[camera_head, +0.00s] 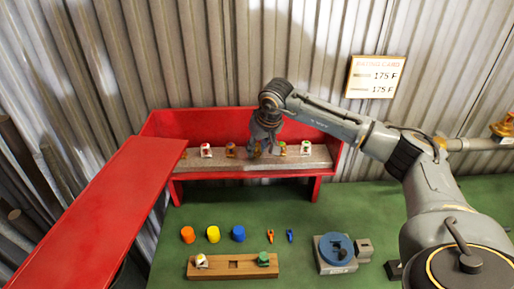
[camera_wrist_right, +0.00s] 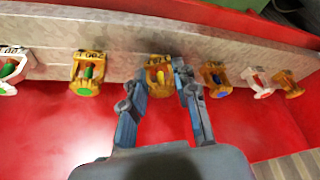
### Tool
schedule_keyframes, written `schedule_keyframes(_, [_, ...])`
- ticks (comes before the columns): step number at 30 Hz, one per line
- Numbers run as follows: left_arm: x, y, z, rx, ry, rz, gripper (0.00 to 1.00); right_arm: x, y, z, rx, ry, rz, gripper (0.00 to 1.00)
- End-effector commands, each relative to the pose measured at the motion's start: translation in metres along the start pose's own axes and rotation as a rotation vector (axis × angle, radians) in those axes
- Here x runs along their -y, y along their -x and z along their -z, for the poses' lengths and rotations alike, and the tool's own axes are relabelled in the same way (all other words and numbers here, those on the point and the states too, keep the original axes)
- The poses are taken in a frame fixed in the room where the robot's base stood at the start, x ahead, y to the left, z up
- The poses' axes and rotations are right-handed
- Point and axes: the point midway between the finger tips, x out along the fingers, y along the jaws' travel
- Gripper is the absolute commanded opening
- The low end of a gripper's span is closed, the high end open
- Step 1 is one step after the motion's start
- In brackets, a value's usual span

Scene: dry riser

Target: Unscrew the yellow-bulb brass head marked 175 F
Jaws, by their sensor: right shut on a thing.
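My right gripper (camera_head: 262,146) is at the sprinkler-head rack inside the red cabinet (camera_head: 215,122). In the right wrist view my right gripper (camera_wrist_right: 164,82) has its fingers on both sides of a brass head (camera_wrist_right: 157,74) and is shut on it. Its bulb looks yellow; the marking on it is too small to read. The head sits at the pale rack bar (camera_wrist_right: 120,42). In the head view the gripper mostly hides it. The rating card (camera_head: 376,77) on the wall reads 175 F. My left gripper is not in view.
Other brass and white heads stand on both sides, one brass head (camera_wrist_right: 88,72) to the left and one (camera_wrist_right: 214,77) close to the right. A wooden block (camera_head: 225,267), coloured caps (camera_head: 213,234) and a blue round fixture (camera_head: 336,249) are on the green bench.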

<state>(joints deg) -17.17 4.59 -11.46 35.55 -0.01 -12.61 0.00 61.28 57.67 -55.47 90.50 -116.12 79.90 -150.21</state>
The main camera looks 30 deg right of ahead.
Motion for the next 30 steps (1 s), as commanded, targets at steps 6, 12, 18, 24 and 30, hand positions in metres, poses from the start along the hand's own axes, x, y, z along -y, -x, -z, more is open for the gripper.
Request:
schedule_keyframes(6, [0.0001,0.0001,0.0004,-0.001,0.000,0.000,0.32,-0.0002,0.0001,0.0002,-0.001,-0.002,-0.001,0.51])
schedule_keyframes(12, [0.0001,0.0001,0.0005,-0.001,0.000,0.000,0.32,0.0001,0.0000,0.0002,0.000,-0.004,-0.002,0.51])
schedule_keyframes(18, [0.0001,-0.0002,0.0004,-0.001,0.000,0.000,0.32,0.0035,0.0001,0.0009,-0.001,-0.154,-0.064,0.51])
schedule_keyframes(24, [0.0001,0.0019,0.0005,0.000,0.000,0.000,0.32,0.0038,0.0006,0.0014,-0.002,-0.388,-0.162,0.51])
schedule_keyframes(30, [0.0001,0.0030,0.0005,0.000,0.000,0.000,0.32,0.0036,0.0001,0.0011,-0.001,-0.487,-0.203,0.51])
